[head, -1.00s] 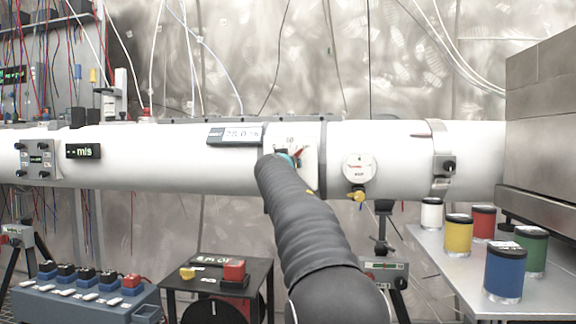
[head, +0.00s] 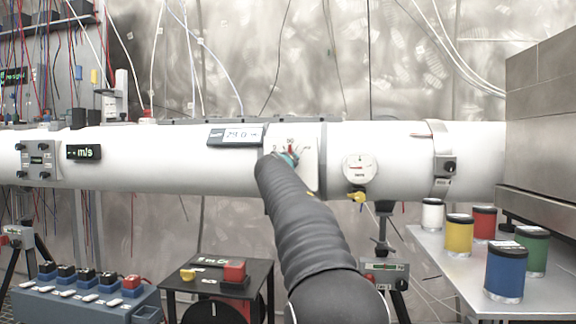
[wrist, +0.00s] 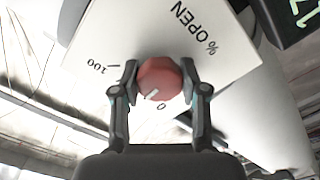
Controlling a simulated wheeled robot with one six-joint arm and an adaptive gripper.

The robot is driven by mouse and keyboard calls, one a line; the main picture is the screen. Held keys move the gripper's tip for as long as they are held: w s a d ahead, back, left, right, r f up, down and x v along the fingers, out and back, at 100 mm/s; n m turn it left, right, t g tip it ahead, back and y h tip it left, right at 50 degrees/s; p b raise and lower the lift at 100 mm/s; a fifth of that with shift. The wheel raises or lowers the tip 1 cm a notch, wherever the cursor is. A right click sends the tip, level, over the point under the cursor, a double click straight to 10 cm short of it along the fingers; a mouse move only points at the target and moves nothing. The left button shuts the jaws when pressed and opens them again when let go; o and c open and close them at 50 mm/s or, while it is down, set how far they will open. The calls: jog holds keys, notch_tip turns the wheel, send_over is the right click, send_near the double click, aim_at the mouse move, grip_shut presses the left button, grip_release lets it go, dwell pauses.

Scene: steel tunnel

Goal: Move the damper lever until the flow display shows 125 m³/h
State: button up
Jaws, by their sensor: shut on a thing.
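The damper lever's red knob (wrist: 160,78) sits between the two fingers of my gripper (wrist: 160,82) in the wrist view, which is shut on it. A white mark shows on the knob. The white scale plate (wrist: 210,60) behind it reads "% OPEN", with "100" and "0" visible. In the head view the red lever (head: 290,149) points nearly straight up, and my arm hides much of it and my gripper (head: 287,160). The flow display (head: 242,136) on the pipe shows digits like "29.0" or "290", too blurred to read surely.
A round gauge (head: 360,168) with a yellow valve handle (head: 357,197) below it is right of the lever. The white pipe (head: 150,160) runs across the scene. Coloured canisters (head: 505,270) stand on the right bench, and a small black table (head: 215,275) stands below.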

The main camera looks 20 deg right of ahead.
jog(key=shift+a+n, duration=0.1)
jog(key=shift+n, duration=0.3)
jog(key=o, duration=1.1)
jog(key=shift+w, duration=0.1)
jog(key=shift+o, duration=0.2)
jog(key=v, duration=1.2)
